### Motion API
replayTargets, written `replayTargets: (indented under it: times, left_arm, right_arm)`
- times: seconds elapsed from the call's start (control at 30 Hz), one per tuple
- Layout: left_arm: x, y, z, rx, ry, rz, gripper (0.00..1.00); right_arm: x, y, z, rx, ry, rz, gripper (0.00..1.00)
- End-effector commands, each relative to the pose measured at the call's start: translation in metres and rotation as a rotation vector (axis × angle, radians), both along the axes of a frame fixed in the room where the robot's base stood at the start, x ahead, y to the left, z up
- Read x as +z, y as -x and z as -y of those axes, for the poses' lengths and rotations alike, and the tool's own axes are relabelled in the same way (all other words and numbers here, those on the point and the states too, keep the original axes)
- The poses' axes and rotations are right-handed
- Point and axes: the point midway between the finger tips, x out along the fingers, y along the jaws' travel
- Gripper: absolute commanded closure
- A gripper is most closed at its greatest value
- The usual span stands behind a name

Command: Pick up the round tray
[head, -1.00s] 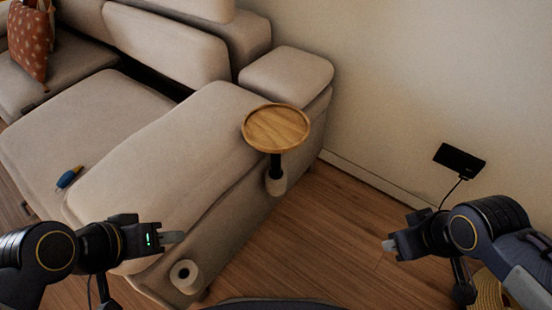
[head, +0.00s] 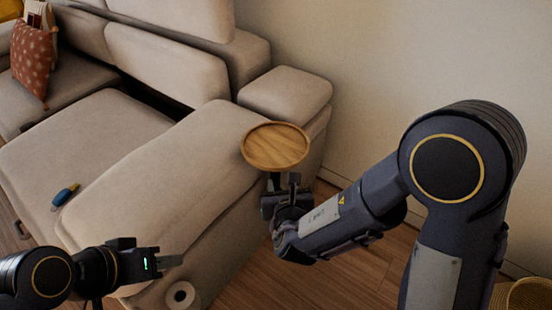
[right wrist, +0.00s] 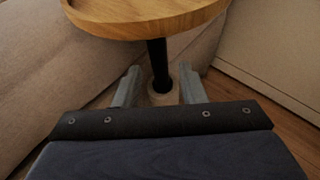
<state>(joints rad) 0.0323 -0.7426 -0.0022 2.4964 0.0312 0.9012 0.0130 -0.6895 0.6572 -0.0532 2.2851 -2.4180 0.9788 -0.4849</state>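The round wooden tray (head: 275,146) sits on a dark post beside the sofa's arm in the head view. In the right wrist view the tray (right wrist: 145,18) is at the top, with the black post (right wrist: 158,62) below it. My right gripper (right wrist: 159,76) is open below the tray, with one finger on each side of the post and gaps showing. In the head view the right gripper (head: 281,182) is just under the tray, its fingers partly hidden. My left gripper (head: 172,262) is at the lower left, away from the tray; its finger opening is unclear.
The beige sofa (head: 150,165) fills the left and centre. A blue-handled tool (head: 65,196) lies on its seat. A white roll (head: 181,295) is at the sofa's front, below my left gripper. A bare wall (head: 400,60) stands behind. A woven basket (head: 528,295) is at the lower right.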

Motion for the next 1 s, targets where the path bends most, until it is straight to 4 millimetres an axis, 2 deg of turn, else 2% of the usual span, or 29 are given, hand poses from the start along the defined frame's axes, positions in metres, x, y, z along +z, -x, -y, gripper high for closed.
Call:
replayTargets:
  times: [0.1,0.6,0.87,0.9,1.0]
  left_arm:
    - [-0.004,0.0,0.0,0.0,0.0,0.0,0.64]
    - [-0.023,0.0,0.0,0.0,0.0,0.0,0.64]
    - [-0.022,0.0,0.0,0.0,0.0,0.0,0.64]
    - [-0.022,0.0,0.0,0.0,0.0,0.0,0.64]
    - [-0.022,0.0,0.0,0.0,0.0,0.0,0.64]
  right_arm:
    - [-0.007,-0.008,-0.009,0.03,0.015,0.006,0.63]
    - [-0.034,-0.065,-0.013,0.026,0.012,0.005,0.63]
    - [-0.034,-0.069,-0.013,0.027,0.011,0.005,0.63]
    - [-0.034,-0.069,-0.013,0.027,0.011,0.005,0.64]
    - [-0.034,-0.069,-0.013,0.027,0.011,0.005,0.77]
